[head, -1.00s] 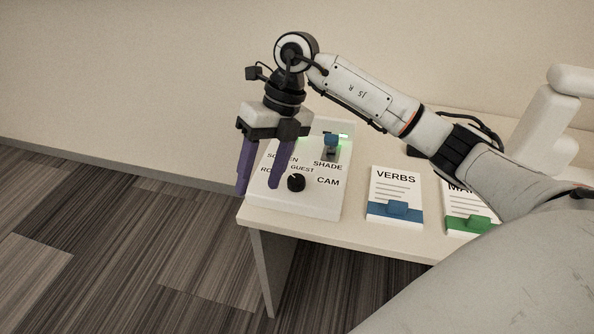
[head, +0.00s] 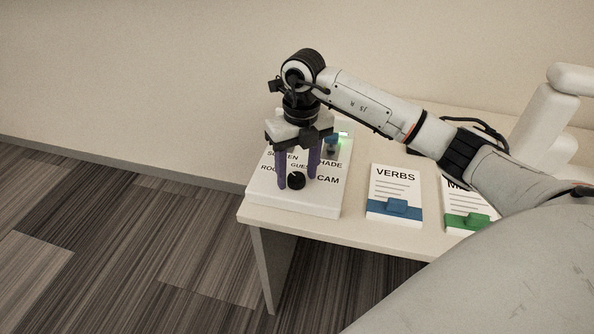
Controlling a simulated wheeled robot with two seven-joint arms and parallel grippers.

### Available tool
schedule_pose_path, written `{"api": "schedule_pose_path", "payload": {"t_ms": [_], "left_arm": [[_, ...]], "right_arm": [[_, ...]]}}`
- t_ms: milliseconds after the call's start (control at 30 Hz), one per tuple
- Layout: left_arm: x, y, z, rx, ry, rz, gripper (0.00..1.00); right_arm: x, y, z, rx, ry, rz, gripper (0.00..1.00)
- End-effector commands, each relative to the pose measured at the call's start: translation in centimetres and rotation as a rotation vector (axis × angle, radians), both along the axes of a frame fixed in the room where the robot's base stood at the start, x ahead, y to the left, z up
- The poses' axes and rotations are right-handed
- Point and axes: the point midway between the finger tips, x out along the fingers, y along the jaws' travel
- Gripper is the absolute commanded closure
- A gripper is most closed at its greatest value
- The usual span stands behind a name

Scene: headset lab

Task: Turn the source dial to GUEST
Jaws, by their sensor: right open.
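The source dial (head: 296,181) is a small black round knob with a light mark, near the front of a white control panel (head: 270,202) on the table's left end. Labels ROOM, GUEST and CAM stand around it, partly hidden by the fingers. My right gripper (head: 297,182) points down over the panel, open, with one purple finger on each side of the dial. I cannot tell whether the fingers touch the knob. My left gripper is not in view.
A blue slider or switch (head: 332,142) labelled SHADE stands at the panel's back right, beside a green light. A VERBS card (head: 394,187) with a blue tab and another card with a green tab (head: 466,221) lie to the right. The table's front edge is close to the panel.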

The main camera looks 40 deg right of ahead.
Motion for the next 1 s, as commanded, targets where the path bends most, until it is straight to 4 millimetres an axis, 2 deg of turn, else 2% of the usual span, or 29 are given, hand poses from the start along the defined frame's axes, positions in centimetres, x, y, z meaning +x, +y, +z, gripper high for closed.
{"api": "schedule_pose_path", "payload": {"t_ms": [267,500,533,767,1000], "left_arm": [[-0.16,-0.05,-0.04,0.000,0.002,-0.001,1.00],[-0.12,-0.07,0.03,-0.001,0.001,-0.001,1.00],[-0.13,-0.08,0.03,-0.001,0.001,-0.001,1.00],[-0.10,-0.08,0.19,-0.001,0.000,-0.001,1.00],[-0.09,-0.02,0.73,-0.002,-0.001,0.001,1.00]], "right_arm": [[0.01,0.03,-0.21,0.000,0.000,0.001,0.50],[0.01,0.04,-0.20,0.000,0.000,0.001,0.89],[0.01,0.04,-0.19,0.000,0.000,0.001,0.91],[-0.01,0.02,-0.13,0.000,0.000,-0.017,0.91],[-0.04,0.01,-0.03,0.000,0.001,-0.124,0.91]]}}
